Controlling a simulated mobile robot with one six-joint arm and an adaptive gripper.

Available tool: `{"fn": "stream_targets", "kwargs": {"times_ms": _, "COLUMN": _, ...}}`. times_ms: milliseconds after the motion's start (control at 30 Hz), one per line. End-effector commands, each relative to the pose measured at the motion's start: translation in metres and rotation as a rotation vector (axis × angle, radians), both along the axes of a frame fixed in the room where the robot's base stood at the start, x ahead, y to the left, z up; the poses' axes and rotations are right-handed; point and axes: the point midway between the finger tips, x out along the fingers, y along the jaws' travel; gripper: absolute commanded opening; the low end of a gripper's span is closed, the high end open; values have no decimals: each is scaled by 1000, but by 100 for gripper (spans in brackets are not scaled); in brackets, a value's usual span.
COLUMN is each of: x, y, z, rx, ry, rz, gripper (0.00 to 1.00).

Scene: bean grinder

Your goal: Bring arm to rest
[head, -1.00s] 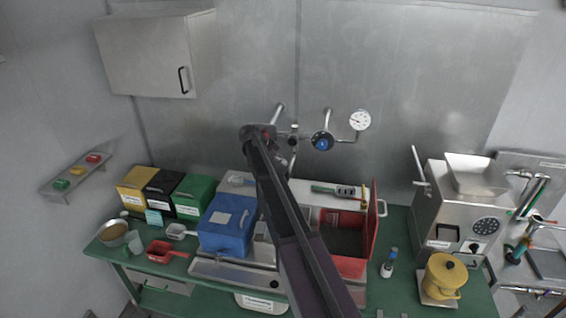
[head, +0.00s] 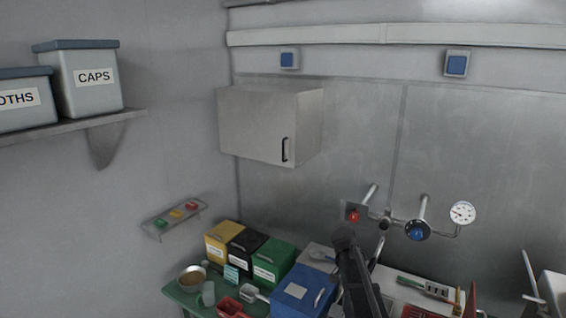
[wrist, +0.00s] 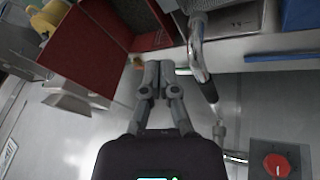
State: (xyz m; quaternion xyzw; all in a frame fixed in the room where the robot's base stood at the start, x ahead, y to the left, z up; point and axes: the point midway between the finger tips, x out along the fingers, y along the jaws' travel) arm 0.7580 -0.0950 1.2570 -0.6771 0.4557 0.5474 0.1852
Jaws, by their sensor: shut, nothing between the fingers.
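My gripper itself cannot be made out in the head view. In the wrist view my gripper (wrist: 157,68) has its two grey fingers together, with nothing held between them.
The blue box (head: 303,292) and the green (head: 272,259), black (head: 245,250) and yellow (head: 221,238) bins stand left of my arm. A wall cabinet (head: 268,125) hangs above. A blue valve (head: 416,231) and gauge (head: 463,213) are on the wall at right.

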Motion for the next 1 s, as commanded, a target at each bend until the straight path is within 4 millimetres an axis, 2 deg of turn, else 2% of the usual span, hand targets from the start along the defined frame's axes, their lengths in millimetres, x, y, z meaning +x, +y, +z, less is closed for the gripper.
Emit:
{"fn": "stream_targets", "kwargs": {"times_ms": 33, "x": -24, "y": 8, "z": -2, "rx": 31, "ry": 21, "rz": 65, "gripper": 0}}
{"fn": "stream_targets", "kwargs": {"times_ms": 400, "x": -126, "y": 60, "z": -14, "rx": 248, "ry": 119, "rz": 581, "gripper": 0}}
{"fn": "stream_targets", "kwargs": {"times_ms": 600, "x": -161, "y": 78, "z": -16, "rx": 313, "ry": 130, "rz": 773, "gripper": 0}}
{"fn": "stream_targets", "kwargs": {"times_ms": 867, "x": -197, "y": 96, "z": -16, "rx": 367, "ry": 126, "rz": 964, "gripper": 0}}
{"fn": "stream_targets", "kwargs": {"times_ms": 1000, "x": -193, "y": 96, "z": -34, "rx": 369, "ry": 131, "rz": 965, "gripper": 0}}
